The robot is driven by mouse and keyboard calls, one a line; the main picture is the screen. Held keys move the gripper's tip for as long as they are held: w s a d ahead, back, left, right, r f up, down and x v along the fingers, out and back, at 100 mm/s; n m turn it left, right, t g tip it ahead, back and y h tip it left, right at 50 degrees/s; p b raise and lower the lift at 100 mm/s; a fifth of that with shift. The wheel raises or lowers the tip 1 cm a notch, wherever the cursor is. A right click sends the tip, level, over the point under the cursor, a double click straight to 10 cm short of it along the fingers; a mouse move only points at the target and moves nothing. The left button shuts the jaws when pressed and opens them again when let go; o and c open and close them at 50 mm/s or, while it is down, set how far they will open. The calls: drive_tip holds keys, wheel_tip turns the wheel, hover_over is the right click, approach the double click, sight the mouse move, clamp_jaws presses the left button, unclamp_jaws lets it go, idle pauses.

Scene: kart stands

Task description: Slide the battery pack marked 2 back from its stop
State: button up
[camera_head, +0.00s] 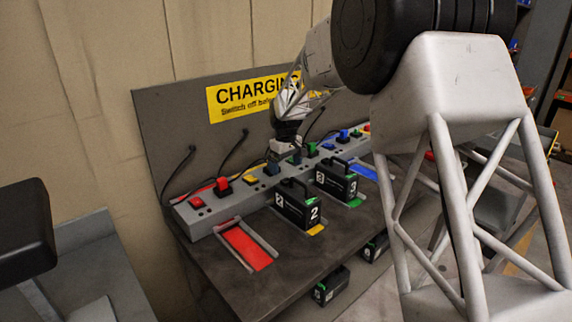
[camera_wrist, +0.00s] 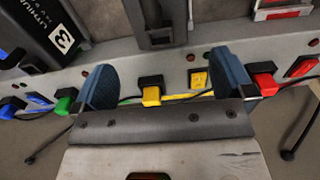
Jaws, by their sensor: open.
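The battery pack marked 2 (camera_head: 298,207) is a black upright case with a handle, standing in a bay with a yellow patch at its front, its rear end toward the grey socket strip (camera_head: 208,214). In the wrist view, a dark handled top at upper centre appears to be this pack (camera_wrist: 160,36); its number is out of view. My gripper (camera_head: 284,162) is above the strip behind the pack. Its two blue fingers (camera_wrist: 165,65) are apart, with nothing held. A yellow plug (camera_wrist: 151,95) shows between them. Whether the pack touches its stop cannot be seen.
Pack 3 (camera_head: 336,181) stands in the bay to the right. The red bay (camera_head: 246,248) at left is empty. Red plug (camera_head: 222,186), yellow switch (camera_head: 249,179) and several cables line the strip. More packs (camera_head: 329,287) are below the bench edge.

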sight(286, 182)
idle(0.3)
drive_tip(key=shift+f, duration=3.9)
drive_tip(key=c, duration=1.8)
